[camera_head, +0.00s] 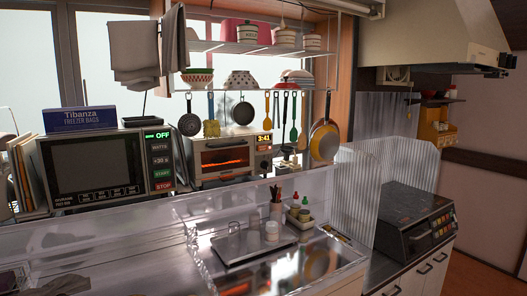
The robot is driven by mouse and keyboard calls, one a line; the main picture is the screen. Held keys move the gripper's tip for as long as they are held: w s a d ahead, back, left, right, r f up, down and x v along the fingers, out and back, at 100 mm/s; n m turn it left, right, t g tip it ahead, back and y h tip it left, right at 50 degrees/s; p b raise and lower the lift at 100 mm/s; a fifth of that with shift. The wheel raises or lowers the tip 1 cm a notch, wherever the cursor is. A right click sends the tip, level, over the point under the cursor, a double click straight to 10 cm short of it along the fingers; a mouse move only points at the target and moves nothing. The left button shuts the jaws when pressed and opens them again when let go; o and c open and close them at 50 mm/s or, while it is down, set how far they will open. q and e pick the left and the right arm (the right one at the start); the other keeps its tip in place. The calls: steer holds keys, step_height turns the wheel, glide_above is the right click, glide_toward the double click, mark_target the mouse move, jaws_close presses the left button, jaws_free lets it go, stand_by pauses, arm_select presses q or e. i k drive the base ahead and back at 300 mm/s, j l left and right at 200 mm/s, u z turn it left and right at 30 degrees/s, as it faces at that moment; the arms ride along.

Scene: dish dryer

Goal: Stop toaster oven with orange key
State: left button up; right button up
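The toaster oven (222,157) stands on the shelf below the hanging utensils, right of the microwave. Its front door is shut and its inside glows orange-red. An orange display (264,139) at the top of its right-hand panel is lit and seems to read 3:41. The controls below the display are too small to make out, and I cannot pick out an orange key for certain. Neither of my grippers can be made out in the head view.
The microwave (105,167) at left shows OFF. Pans and utensils, including a black pan (243,113), hang above the toaster oven. A metal tray (240,247) with glasses and a clear ribbed screen (378,190) are in front and at right. A stove (415,220) stands further right.

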mark_target(262, 147)
steer(key=i+l, duration=0.25)
steer(key=i, duration=0.2)
steer(key=i+l+z, duration=0.1)
steer(key=i+l, duration=0.15)
steer(key=i, duration=0.15)
steer(key=i+l, duration=0.2)
steer(key=i, duration=0.25)
